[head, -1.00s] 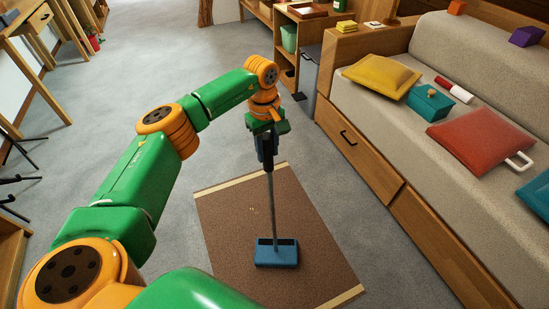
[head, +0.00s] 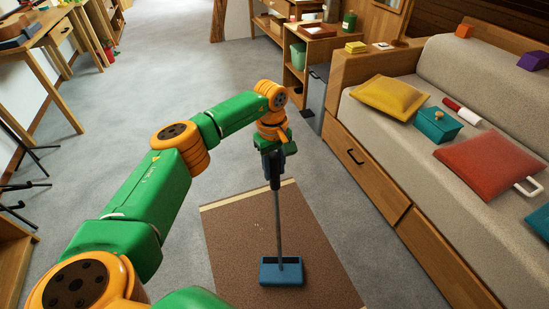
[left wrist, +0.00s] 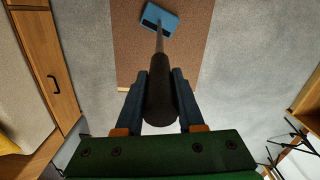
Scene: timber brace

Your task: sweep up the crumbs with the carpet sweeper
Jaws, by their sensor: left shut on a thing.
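The carpet sweeper has a blue head (head: 281,271) that rests on the brown rug (head: 235,235). Its thin grey shaft rises from the head to a dark grip. My left gripper (head: 272,165) is shut on this grip, above the far part of the rug. In the left wrist view the dark handle (left wrist: 160,98) lies between the two fingers, and the blue head (left wrist: 159,19) is on the rug beyond. My right gripper is not in view.
A sofa with wooden drawers (head: 375,175) stands to the right, holding a yellow cushion (head: 390,97), a red cushion (head: 490,160) and a teal box (head: 437,125). Shelves stand at the back. A wooden desk (head: 45,30) is at the left. Grey carpet around the rug is clear.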

